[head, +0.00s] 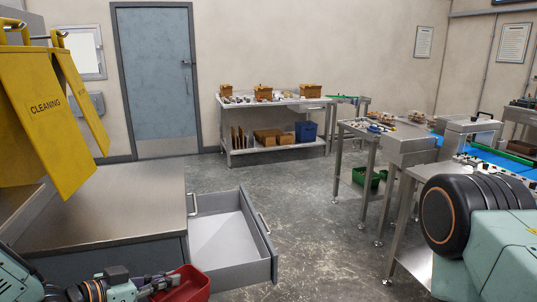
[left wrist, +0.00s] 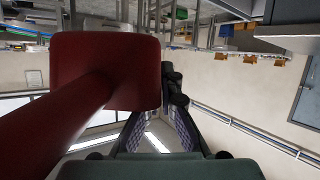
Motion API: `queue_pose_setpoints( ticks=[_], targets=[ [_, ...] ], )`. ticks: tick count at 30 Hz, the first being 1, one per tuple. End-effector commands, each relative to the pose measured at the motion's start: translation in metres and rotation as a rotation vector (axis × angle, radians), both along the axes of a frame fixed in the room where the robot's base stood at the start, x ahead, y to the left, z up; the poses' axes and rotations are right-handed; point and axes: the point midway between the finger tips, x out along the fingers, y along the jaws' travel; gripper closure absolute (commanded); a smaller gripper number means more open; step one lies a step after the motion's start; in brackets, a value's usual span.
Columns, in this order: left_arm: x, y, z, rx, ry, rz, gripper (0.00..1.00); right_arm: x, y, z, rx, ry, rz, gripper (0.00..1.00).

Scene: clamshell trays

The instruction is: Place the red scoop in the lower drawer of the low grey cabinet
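The low grey cabinet (head: 110,205) stands at lower left in the head view. One drawer (head: 222,242) is pulled out to the right; its visible floor is bare. A handle on the cabinet face above it suggests this is the lower drawer. The red scoop (head: 188,286) is at the bottom edge, left of the open drawer, partly cut off. My left gripper (head: 155,287) meets the scoop and appears closed on its edge. In the left wrist view the scoop (left wrist: 105,65) covers part of the fingers (left wrist: 165,90); its handle runs to lower left. My right gripper is out of view.
Yellow cleaning signs (head: 40,110) hang at left above the cabinet. The floor (head: 315,215) right of the drawer is clear. A steel workbench (head: 275,102) with boxes stands at the back wall. Steel tables and a blue conveyor (head: 495,158) are at right.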

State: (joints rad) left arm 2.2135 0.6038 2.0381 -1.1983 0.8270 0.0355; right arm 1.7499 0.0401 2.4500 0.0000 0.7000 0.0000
Motion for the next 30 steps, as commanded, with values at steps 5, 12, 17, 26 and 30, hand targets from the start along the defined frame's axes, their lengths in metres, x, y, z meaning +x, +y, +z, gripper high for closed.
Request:
queue_pose_setpoints(
  ticks=[5,12,17,26,30],
  targets=[
    [-0.052,-0.017,-0.032,-0.004,0.000,-0.167,1.00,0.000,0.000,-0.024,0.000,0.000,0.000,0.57],
    [-0.107,-0.040,-0.053,-0.005,-0.005,-0.318,1.00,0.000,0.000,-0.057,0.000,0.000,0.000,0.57],
    [-0.110,-0.039,-0.060,-0.002,-0.005,-0.275,1.00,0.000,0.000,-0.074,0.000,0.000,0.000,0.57],
    [-0.107,-0.034,-0.070,0.004,0.003,-0.244,1.00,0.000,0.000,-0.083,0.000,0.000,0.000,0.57],
    [-0.113,-0.033,-0.091,0.004,0.011,-0.247,1.00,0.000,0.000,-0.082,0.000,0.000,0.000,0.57]
  ],
)
